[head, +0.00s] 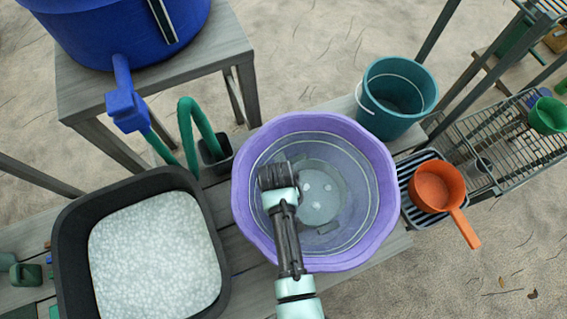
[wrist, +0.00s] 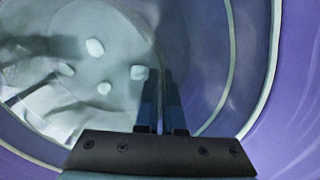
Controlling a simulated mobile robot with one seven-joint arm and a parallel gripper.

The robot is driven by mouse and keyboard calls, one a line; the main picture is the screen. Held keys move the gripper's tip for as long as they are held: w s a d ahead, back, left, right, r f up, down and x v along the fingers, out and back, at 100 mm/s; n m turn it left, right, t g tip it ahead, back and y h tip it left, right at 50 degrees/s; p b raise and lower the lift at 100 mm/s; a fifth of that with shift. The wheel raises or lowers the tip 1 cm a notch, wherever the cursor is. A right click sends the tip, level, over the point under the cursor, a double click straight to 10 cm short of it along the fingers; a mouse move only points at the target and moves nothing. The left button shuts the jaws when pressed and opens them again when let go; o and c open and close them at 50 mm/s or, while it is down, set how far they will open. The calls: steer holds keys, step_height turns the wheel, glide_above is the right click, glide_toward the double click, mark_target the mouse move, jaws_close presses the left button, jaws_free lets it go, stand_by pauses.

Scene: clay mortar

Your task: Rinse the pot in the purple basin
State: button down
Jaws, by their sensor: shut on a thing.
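The purple basin (head: 376,160) stands on the wooden bench, with clear, pale water in it. A round grey pot (head: 322,190) sits low inside the basin, with several small white patches on it or on the water. I cannot tell which. My gripper (head: 274,176) reaches down into the basin at the pot's left side. In the wrist view, the fingers of my gripper (wrist: 162,90) are close together, against the grey pot (wrist: 110,60). They are shut on its edge, though the grip itself is partly hidden. The basin wall (wrist: 298,60) curves close by on the right.
A black tub (head: 65,250) of pale, bubbly contents stands left of the basin. A teal bucket (head: 375,118) stands behind right, and an orange scoop (head: 432,188) lies on a black rack at right. A blue barrel (head: 100,35) with a tap stands at upper left.

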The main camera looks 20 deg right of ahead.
steer(key=shift+r+p, duration=0.2)
steer(key=shift+p, duration=0.2)
steer(key=shift+w, duration=0.1)
steer(key=shift+w+a, duration=0.2)
steer(key=shift+a, duration=0.35)
steer(key=shift+s+d+p, duration=0.25)
steer(key=shift+d, duration=0.35)
steer(key=shift+s+d+p, duration=0.2)
steer(key=shift+s+d, duration=0.05)
steer(key=shift+d, duration=0.3)
steer(key=shift+w+a, duration=0.25)
steer(key=shift+a, duration=0.35)
steer(key=shift+w+a, duration=0.25)
steer(key=shift+a, duration=0.3)
steer(key=shift+s+d+p, duration=0.15)
steer(key=shift+s+d, duration=0.1)
steer(key=shift+d, duration=0.35)
steer(key=shift+s+d+p, duration=0.15)
steer(key=shift+s+d, duration=0.1)
steer(key=shift+d, duration=0.35)
steer(key=shift+w+a, duration=0.25)
steer(key=shift+a, duration=0.4)
steer(key=shift+w+a, duration=0.25)
steer(key=shift+a, duration=0.35)
steer(key=shift+s+d, duration=0.3)
steer(key=shift+d, duration=0.35)
